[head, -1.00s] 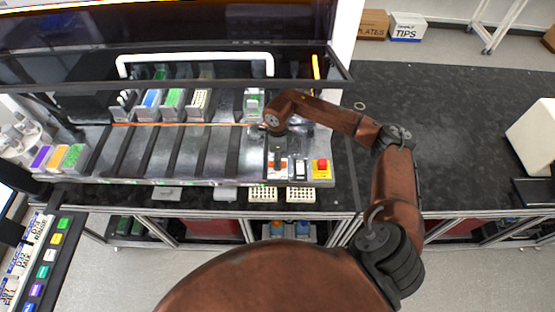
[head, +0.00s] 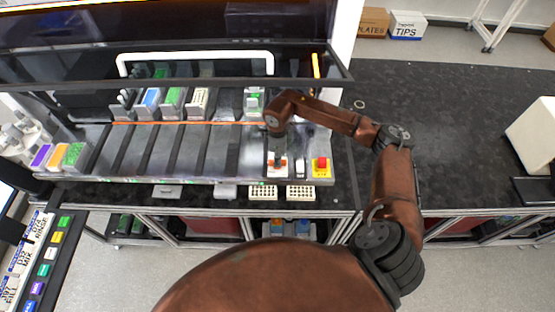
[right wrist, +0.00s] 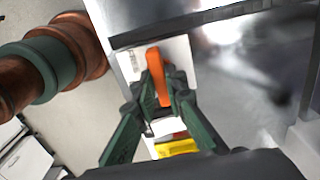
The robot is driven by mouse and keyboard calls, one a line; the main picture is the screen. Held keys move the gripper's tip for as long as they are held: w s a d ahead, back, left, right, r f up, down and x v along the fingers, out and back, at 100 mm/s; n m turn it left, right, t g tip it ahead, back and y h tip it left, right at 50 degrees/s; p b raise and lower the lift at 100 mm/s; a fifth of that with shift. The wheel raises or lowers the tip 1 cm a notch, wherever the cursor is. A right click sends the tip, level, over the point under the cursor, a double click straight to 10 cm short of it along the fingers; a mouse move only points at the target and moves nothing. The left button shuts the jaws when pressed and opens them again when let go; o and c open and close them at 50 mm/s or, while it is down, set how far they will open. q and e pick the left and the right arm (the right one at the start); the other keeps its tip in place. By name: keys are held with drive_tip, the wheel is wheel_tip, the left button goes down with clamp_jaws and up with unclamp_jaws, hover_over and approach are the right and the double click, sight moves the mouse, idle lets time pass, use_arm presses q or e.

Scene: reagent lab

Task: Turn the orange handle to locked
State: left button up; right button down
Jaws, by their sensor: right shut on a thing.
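The orange handle (right wrist: 157,72) sits on a white plate (right wrist: 178,52) in the right wrist view. It stands between the two fingers of my right gripper (right wrist: 161,88), which is shut on it. The handle runs nearly along the fingers in that view. In the head view my right gripper (head: 277,155) reaches down onto the panel at the right front of the deck. Only small orange parts show around it there, so the handle's angle is hard to tell. My left gripper is not in view.
A red button on a yellow base (head: 321,167) and a small white switch (head: 300,168) stand just right of the handle. Racks (head: 172,103) stand at the back of the deck. A raised frame (head: 195,57) crosses above it. The black bench (head: 460,130) at right is largely clear.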

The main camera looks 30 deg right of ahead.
idle(0.3)
drive_tip(key=m+b, duration=0.2)
drive_tip(key=m, duration=0.2)
drive_tip(key=shift+f+b, duration=0.1)
drive_tip(key=shift+b, duration=0.3)
drive_tip(key=m+b, duration=0.2)
drive_tip(key=m, duration=0.2)
drive_tip(key=m+b, duration=0.1)
drive_tip(key=m, duration=0.4)
drive_tip(key=m+b, duration=0.1)
drive_tip(key=m, duration=0.3)
drive_tip(key=shift+m, duration=0.4)
drive_tip(key=shift+r, duration=0.2)
drive_tip(key=c, duration=2)
unclamp_jaws()
drive_tip(key=shift+o, duration=0.2)
